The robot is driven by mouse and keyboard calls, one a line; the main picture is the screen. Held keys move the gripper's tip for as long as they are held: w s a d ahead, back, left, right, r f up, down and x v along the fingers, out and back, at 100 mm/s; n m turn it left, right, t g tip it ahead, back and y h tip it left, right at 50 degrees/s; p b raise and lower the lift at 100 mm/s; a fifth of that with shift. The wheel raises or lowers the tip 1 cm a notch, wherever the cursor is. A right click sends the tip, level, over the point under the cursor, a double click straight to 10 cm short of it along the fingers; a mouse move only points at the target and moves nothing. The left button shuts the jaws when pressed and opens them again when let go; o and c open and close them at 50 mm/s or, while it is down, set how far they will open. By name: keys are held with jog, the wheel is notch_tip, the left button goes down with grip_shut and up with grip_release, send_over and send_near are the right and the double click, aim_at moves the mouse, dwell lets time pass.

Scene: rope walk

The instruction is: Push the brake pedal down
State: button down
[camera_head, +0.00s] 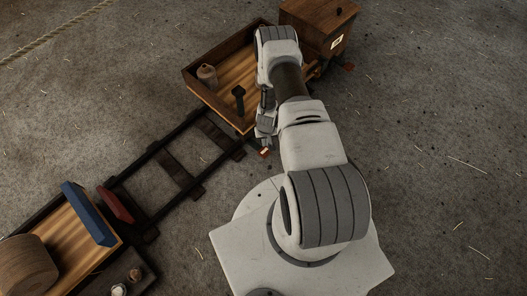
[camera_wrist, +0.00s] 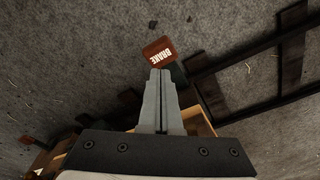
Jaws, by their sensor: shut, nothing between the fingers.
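The brake pedal (camera_wrist: 158,48) is a red-brown pad with the word BRAKE in white, just beyond my fingertips in the wrist view. In the head view only a small orange-red part of the pedal (camera_head: 265,153) shows below my gripper (camera_head: 264,137), at the cart's near corner. My gripper (camera_wrist: 160,73) is shut and empty, its two fingers side by side, with the tips at the pedal's lower edge in the picture. I cannot tell whether they touch it.
The wooden cart (camera_head: 192,80) stands on the rails (camera_head: 158,150), holding a bobbin-like piece (camera_head: 207,75) and a dark upright lever (camera_head: 239,98). A wooden box (camera_head: 314,30) is at its far end. Floor at right is clear.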

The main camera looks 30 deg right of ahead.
aim_at(265, 151)
dwell(0.3)
jog(key=f+b, duration=0.1)
jog(key=f, duration=0.1)
jog(key=f+b, duration=0.4)
jog(key=f, duration=0.1)
jog(key=shift+w+d, duration=0.1)
jog(key=shift+w, duration=0.25)
